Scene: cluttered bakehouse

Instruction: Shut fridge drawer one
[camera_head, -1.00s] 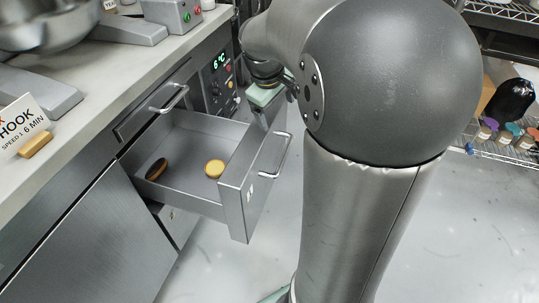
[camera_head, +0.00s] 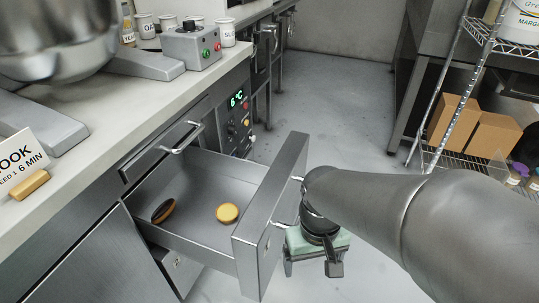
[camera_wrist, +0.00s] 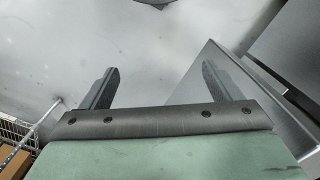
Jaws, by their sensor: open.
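The fridge drawer (camera_head: 205,171) is pulled well out from under the worktop. Its steel front (camera_head: 262,222) has a bar handle (camera_head: 287,212). Inside lie a dark oval thing with a tan edge (camera_head: 164,211) and a round yellow thing (camera_head: 228,213). My gripper (camera_head: 312,268) is on the outer side of the drawer front, close to the handle, fingers pointing down. I cannot tell whether it touches. In the wrist view my gripper (camera_wrist: 158,76) has its fingers wide apart with nothing between them; a steel panel, apparently the drawer front (camera_wrist: 240,88), is beside the right finger.
Another handle (camera_head: 182,138) and a control panel reading 6 °C (camera_head: 238,112) are on the counter's face. A mixer bowl (camera_head: 65,40) stands on the worktop (camera_head: 110,105). A wire rack with cardboard boxes (camera_head: 490,135) is at right. The aisle floor (camera_head: 330,110) is clear.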

